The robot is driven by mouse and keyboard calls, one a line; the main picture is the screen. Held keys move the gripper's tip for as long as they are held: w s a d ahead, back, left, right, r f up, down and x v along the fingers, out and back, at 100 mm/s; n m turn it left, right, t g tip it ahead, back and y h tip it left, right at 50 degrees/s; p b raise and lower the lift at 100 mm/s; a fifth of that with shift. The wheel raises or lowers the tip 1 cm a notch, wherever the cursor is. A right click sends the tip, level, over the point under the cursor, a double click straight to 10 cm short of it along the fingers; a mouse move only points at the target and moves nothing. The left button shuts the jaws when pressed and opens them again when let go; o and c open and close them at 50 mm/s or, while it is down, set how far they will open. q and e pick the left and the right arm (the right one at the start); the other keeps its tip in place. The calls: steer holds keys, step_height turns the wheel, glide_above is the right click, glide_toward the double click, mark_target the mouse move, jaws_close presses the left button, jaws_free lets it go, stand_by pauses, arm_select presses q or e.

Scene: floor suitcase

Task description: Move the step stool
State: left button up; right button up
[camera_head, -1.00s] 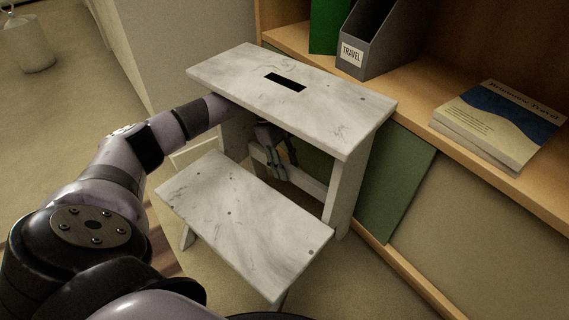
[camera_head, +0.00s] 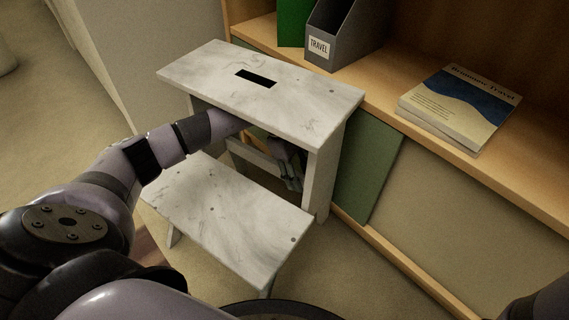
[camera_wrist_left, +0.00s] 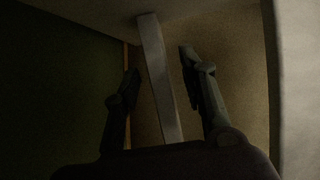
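The step stool (camera_head: 300,98) is pale, marbled and upright on the floor, with a dark slot in its top step and a lower step (camera_head: 235,220) in front. My left arm reaches in between the two steps from the left. My left gripper (camera_head: 290,168) is under the top step, near the right-hand leg and partly in shadow. In the left wrist view my left gripper (camera_wrist_left: 158,65) has its fingers apart, with a pale bar of the stool (camera_wrist_left: 160,85) showing between them. I cannot tell whether they touch it. My right gripper is out of view.
A wooden shelf (camera_head: 400,113) runs behind and right of the stool, holding a grey TRAVEL file box (camera_head: 345,35), a green binder (camera_head: 291,22) and books (camera_head: 460,105). A green panel (camera_head: 368,175) stands below it. Carpet is clear at front right.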

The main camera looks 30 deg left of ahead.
arm_select(q)
steer(key=shift+b+x, duration=0.5)
steer(key=shift+x, duration=0.25)
steer(key=shift+d+r, duration=0.1)
steer(key=shift+d, duration=0.05)
jaws_close()
stand_by(0.5)
